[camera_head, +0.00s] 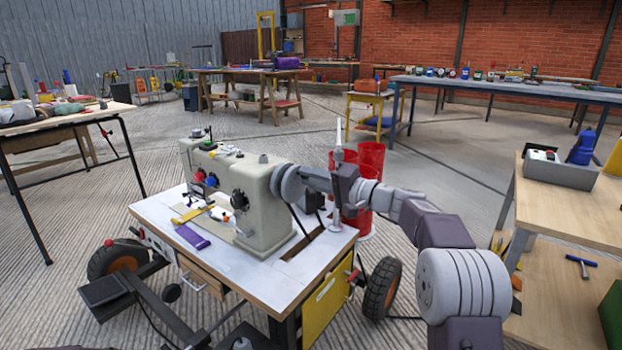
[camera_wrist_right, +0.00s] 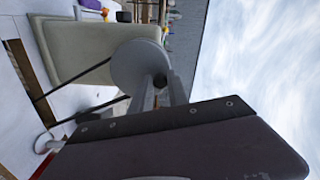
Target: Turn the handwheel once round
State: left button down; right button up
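The handwheel (camera_head: 287,184) is a grey disc on the right end of a beige sewing machine (camera_head: 255,190). In the wrist view the handwheel (camera_wrist_right: 138,66) faces my right gripper, with a small dark knob (camera_wrist_right: 160,80) at its edge. My right gripper (camera_head: 308,180) is at the wheel's outer side. In the wrist view the two grey fingers of my right gripper (camera_wrist_right: 165,92) stand apart with a gap between them, their tips at the knob. I cannot tell whether they press on it. My left gripper is not in view.
The machine stands on a wheeled white-topped table (camera_head: 285,268). A wooden bench (camera_head: 560,215) is at the right. Open floor lies beyond the table.

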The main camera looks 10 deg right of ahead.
jog(key=o, duration=0.3)
jog(key=p+v, duration=0.3)
jog(key=v, duration=0.6)
